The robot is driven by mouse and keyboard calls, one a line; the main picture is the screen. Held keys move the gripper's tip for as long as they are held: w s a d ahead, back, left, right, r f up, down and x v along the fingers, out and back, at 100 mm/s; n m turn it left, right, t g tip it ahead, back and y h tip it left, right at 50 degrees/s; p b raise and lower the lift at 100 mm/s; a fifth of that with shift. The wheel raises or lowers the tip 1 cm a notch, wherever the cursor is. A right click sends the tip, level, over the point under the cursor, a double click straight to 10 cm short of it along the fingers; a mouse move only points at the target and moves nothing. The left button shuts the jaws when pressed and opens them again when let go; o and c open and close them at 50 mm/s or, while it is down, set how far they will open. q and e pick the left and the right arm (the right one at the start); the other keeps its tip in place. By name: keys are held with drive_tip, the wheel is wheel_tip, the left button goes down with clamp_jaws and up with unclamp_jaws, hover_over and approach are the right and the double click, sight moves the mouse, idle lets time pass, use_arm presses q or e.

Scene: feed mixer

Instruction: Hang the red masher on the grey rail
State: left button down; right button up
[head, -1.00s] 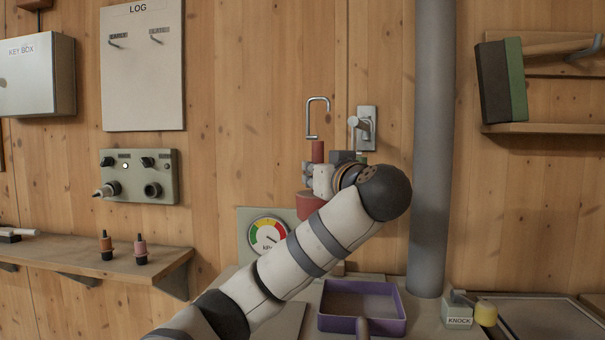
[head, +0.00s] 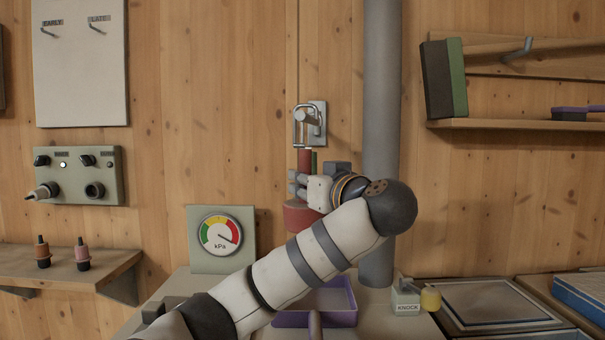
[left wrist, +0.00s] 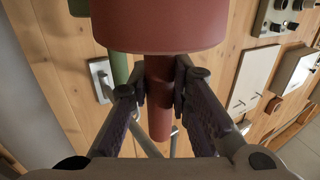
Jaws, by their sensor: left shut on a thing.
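The red masher (head: 304,162) is upright, its broad head (head: 300,216) down and a metal wire loop (head: 294,128) at the top of its handle. My left gripper (head: 304,184) is shut on the handle; the left wrist view shows both fingers (left wrist: 160,85) around it, close to the head (left wrist: 160,28). A grey wall bracket with a peg (head: 317,125), apparently the grey rail, lies behind the loop. The loop overlaps it in the head view; I cannot tell whether it is around the peg. My right gripper is not in view.
A grey vertical pipe (head: 381,90) stands right of the masher.

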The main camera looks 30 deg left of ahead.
use_arm(q)
drive_tip(key=shift+f, duration=0.15)
drive_tip(key=c, duration=1.4)
unclamp_jaws()
